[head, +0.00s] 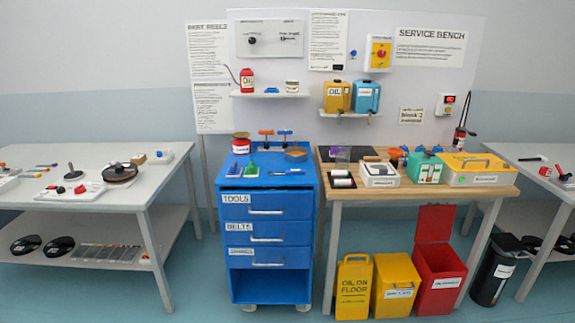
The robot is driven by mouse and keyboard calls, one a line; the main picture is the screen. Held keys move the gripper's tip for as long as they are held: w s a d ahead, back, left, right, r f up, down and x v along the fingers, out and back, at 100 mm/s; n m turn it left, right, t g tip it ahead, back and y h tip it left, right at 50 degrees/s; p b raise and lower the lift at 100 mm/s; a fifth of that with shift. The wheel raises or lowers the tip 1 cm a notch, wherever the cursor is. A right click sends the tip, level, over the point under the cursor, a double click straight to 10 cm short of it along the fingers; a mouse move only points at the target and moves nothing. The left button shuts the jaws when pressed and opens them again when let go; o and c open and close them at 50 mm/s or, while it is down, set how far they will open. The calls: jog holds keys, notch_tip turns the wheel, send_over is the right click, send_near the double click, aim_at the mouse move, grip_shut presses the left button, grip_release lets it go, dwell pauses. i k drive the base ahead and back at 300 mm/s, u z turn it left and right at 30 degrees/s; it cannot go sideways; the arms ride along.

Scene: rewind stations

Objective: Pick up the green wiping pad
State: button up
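A small green item (251,169), which looks like the green wiping pad, lies on top of the blue tool cart (285,180), towards its front left. A similar blue item (234,170) lies just left of it. The green item is small in the picture, so its exact shape is hard to tell. Nothing covers it from this side. My gripper is not in view.
Behind the pad on the cart are a red-and-white tin (241,143), orange- and blue-handled tools and an open brown-edged tray (296,154). A wooden bench (335,193) with boxes adjoins on the right. A grey table (140,190) stands left. Floor shows before the cart.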

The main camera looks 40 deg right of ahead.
aim_at(250, 171)
jog(key=z, duration=0.7)
jog(key=k, duration=1.1)
jog(key=i, duration=0.8)
jog(key=z, duration=0.05)
